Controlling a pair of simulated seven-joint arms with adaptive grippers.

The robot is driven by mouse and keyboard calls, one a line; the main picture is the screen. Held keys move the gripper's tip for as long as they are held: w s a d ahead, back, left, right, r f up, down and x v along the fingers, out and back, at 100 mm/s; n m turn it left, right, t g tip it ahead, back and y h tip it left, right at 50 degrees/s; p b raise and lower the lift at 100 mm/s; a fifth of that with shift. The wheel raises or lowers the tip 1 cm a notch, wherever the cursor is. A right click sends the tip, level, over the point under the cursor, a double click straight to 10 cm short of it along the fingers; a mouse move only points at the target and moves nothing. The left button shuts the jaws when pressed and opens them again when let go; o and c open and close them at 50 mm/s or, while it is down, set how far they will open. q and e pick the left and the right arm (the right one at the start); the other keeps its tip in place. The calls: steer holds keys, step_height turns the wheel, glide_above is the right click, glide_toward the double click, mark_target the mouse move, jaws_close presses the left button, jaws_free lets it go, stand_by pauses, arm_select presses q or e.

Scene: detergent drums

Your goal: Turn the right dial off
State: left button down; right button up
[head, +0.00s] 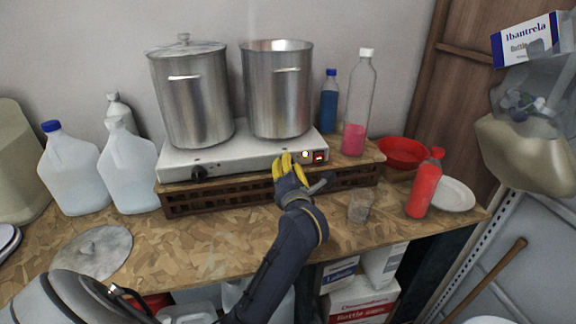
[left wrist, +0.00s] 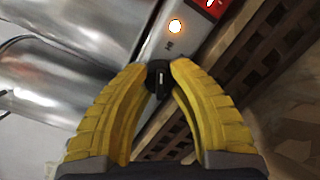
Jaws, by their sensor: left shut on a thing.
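The white hot plate (head: 240,152) stands on a brown slatted crate (head: 235,193) on the bench. My left gripper (head: 291,160) is at the right end of its front panel. In the left wrist view, the yellow fingertips of my left gripper (left wrist: 160,72) close on the black right dial (left wrist: 158,80), one on each side. The dial has a pale pointer mark. In the head view the fingers hide this dial. A lamp (head: 305,154) glows beside the red switch (head: 320,157). The black left dial (head: 200,173) is free. My right gripper is not in view.
Two steel pots (head: 190,100) (head: 277,95) stand on the hot plate. A clear bottle with pink liquid (head: 355,138) and a blue bottle (head: 329,105) stand at its right. A glass (head: 360,207) and red bottle (head: 424,186) stand near the front edge.

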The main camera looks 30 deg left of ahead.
arm_select(q)
steer(key=n+y, duration=0.1)
steer(key=n, duration=0.6)
steer(key=shift+f, duration=0.15)
steer(key=n, duration=0.6)
steer(key=shift+y, duration=0.3)
steer(key=shift+f+n, duration=0.1)
steer(key=shift+n, duration=0.4)
steer(key=c, duration=1)
jaws_free()
steer(key=r+v, duration=0.1)
steer(key=v, duration=1.1)
steer(key=shift+f, duration=0.4)
